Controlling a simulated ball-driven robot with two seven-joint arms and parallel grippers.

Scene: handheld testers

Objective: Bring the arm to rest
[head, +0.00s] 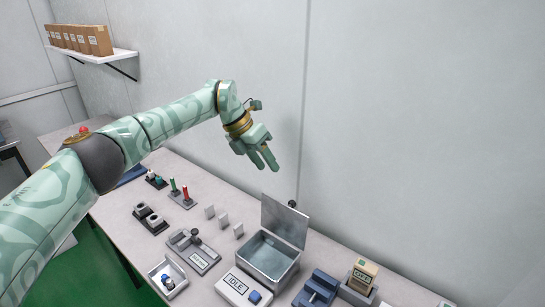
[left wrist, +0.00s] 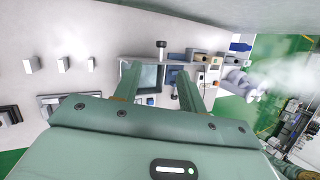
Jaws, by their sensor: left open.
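My left arm comes in from the left in the head view and is stretched out over the bench. My left gripper (head: 264,159) is open and empty, held in the air above the bench near the wall. It also shows in the left wrist view (left wrist: 160,82), with its two fingers apart and nothing between them touching. Below it on the bench (head: 131,200) stands a grey metal box (head: 270,258) with its lid (head: 284,222) raised. My right gripper is in neither view.
A shelf (head: 92,54) with cartons is on the wall. The air around the gripper is free.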

